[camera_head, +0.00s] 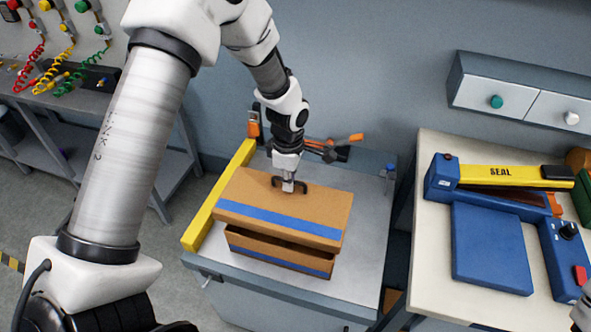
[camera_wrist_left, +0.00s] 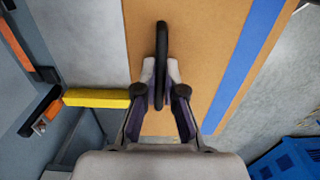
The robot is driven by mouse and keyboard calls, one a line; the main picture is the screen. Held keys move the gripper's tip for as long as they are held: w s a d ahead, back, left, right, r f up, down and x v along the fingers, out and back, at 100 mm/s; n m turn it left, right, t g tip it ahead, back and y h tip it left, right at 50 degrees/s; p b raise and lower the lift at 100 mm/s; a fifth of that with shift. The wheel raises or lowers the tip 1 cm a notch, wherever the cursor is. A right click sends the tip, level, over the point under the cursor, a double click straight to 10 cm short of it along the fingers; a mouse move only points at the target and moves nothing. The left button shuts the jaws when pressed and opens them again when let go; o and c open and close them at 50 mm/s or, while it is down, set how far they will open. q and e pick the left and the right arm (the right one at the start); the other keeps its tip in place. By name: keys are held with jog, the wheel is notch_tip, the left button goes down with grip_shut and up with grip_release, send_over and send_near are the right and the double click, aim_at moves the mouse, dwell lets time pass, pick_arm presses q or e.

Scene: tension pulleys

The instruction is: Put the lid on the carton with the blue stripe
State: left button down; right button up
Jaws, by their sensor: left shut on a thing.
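The brown lid (camera_head: 315,207) has a blue stripe along its near side and a dark handle on top. My left gripper (camera_head: 289,187) is shut on that handle; the wrist view shows the fingers (camera_wrist_left: 161,85) closed around the black handle (camera_wrist_left: 162,40) over the lid (camera_wrist_left: 200,60). The carton (camera_head: 270,247), brown with a blue stripe, stands on the grey table below. The lid hangs over the carton, with a dark gap along the near side, and looks shifted up and tilted against it. The lid hides most of the carton's opening.
A yellow bar (camera_head: 218,195) runs along the left of the grey table (camera_head: 365,200). Clamp-like tools with orange handles (camera_head: 350,138) lie at the back. A blue sealer (camera_head: 490,245) with a yellow arm stands on the bench at right. The table's right side is clear.

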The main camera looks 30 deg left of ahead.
aim_at(290, 195)
pick_arm(q)
jog(key=shift+s+f, duration=0.1)
jog(key=shift+f+b, duration=0.35)
jog(key=shift+f, duration=0.05)
jog(key=f+b, duration=0.2)
jog(key=shift+w+f, duration=0.25)
jog(key=shift+f, duration=0.05)
jog(key=shift+f+b, duration=0.6)
jog(key=shift+f, duration=0.35)
jog(key=shift+s+f, duration=0.1)
jog(key=shift+f, duration=0.05)
jog(key=shift+f+b, duration=0.3)
jog(key=shift+f, duration=0.35)
